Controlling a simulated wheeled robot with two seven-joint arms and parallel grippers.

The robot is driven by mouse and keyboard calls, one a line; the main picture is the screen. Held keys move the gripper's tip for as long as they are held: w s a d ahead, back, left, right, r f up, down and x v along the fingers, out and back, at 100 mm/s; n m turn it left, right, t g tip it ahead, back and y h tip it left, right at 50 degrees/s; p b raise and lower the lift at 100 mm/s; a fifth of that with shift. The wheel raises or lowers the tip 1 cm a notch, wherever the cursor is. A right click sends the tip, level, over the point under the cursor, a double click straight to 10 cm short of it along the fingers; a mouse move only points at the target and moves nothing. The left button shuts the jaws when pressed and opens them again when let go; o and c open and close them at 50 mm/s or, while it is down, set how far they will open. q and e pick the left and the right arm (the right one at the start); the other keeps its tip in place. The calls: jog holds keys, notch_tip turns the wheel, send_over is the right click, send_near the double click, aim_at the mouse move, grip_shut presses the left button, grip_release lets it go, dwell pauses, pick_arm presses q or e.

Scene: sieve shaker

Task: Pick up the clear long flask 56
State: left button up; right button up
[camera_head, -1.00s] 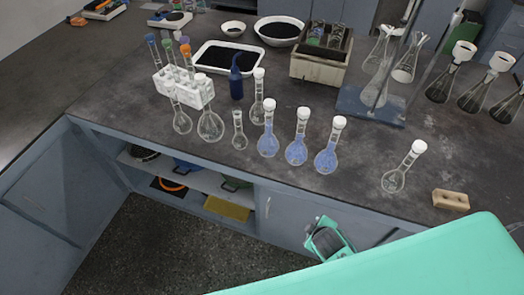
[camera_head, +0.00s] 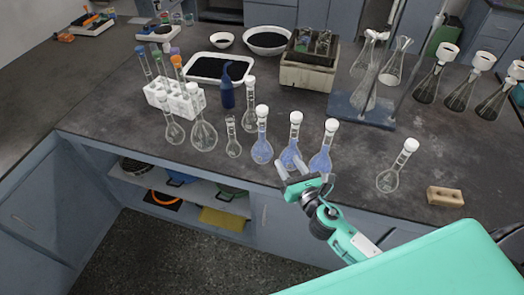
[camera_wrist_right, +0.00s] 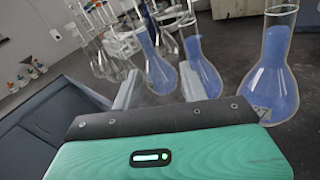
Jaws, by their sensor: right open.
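Several clear long-necked flasks stand on the dark bench in the head view; I cannot read a number 56 on any. One clear flask with a white cap (camera_head: 388,180) stands alone at right. Other clear flasks stand at left: a large one (camera_head: 203,135), one by the rack (camera_head: 174,132), a small one (camera_head: 233,148) and a capped one (camera_head: 249,118). My right gripper (camera_head: 291,167) is open and empty at the bench's front edge, by the blue-filled flasks. In the wrist view its fingers (camera_wrist_right: 158,88) point toward two blue flasks, with clear glassware (camera_wrist_right: 105,62) beyond at left.
Three blue-filled flasks (camera_head: 262,151) stand close to the gripper. A white tube rack (camera_head: 185,102), a dark blue bottle (camera_head: 227,95) and a black-filled tray (camera_head: 218,69) are behind. The front middle-right bench is fairly clear.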

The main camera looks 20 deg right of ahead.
aim_at(264, 136)
jog(key=w+a+n+p, duration=0.1)
jog(key=w, duration=0.3)
jog(key=w+a+n+y+p, duration=0.1)
jog(key=w, duration=0.3)
jog(key=w+a+p, duration=0.1)
jog(key=w+a, duration=0.1)
jog(key=w, duration=0.3)
jog(key=shift+r+n, duration=0.35)
jog(key=shift+n, duration=0.05)
jog(key=shift+w, duration=0.45)
grip_shut()
